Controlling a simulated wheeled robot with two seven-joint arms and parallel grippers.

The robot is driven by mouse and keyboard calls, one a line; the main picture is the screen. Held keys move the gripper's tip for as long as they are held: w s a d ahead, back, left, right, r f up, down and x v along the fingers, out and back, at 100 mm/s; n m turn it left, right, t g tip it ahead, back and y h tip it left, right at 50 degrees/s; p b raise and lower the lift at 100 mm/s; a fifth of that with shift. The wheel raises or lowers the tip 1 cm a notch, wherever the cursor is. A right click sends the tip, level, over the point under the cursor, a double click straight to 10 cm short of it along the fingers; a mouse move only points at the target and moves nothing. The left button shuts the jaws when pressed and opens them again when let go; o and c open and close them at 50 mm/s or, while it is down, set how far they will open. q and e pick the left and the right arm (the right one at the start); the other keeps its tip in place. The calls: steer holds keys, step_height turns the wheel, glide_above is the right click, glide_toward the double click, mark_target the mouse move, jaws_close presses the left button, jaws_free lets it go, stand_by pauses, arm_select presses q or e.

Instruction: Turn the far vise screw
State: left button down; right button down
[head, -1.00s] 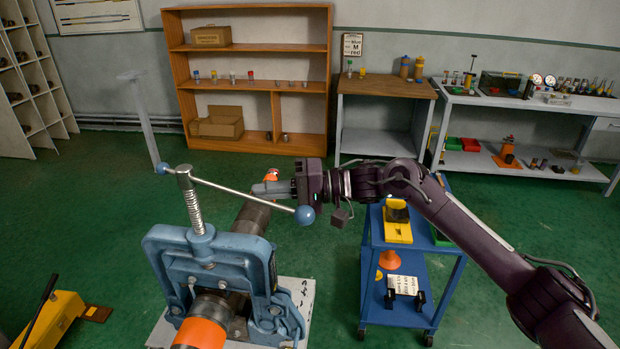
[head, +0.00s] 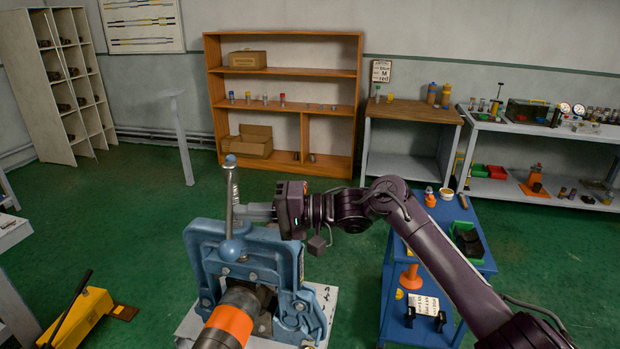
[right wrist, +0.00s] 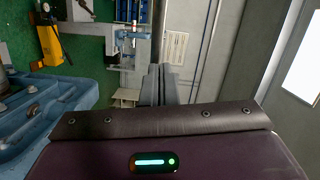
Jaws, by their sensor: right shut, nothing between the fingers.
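The blue pipe vise (head: 205,245) stands in the lower middle of the head view, its jaws over a pipe with an orange band (head: 232,320). Its screw is topped by a bar handle (head: 230,195) with blue ball ends. The bar points nearly along my line of sight, one ball far, one near. My right gripper (head: 246,212) is shut and empty, its fingers just right of the bar at the screw. I cannot tell whether they touch. In the right wrist view the shut fingers (right wrist: 168,85) show, with the blue vise body (right wrist: 45,115) at left. My left gripper is out of view.
A blue cart (head: 395,290) with trays and an orange cone stands right of the vise, under my right arm. A yellow device with a black lever (head: 80,310) is on the floor at left. Shelves (head: 284,90) and benches line the back wall. Green floor between is clear.

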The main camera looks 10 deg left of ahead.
steer(key=shift+s+a, duration=0.25)
steer(key=shift+a, duration=0.3)
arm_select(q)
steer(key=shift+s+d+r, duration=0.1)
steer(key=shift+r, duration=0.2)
arm_select(e)
steer(key=shift+s+a+f, duration=0.1)
steer(key=shift+s+a, duration=0.1)
steer(key=shift+a, duration=0.1)
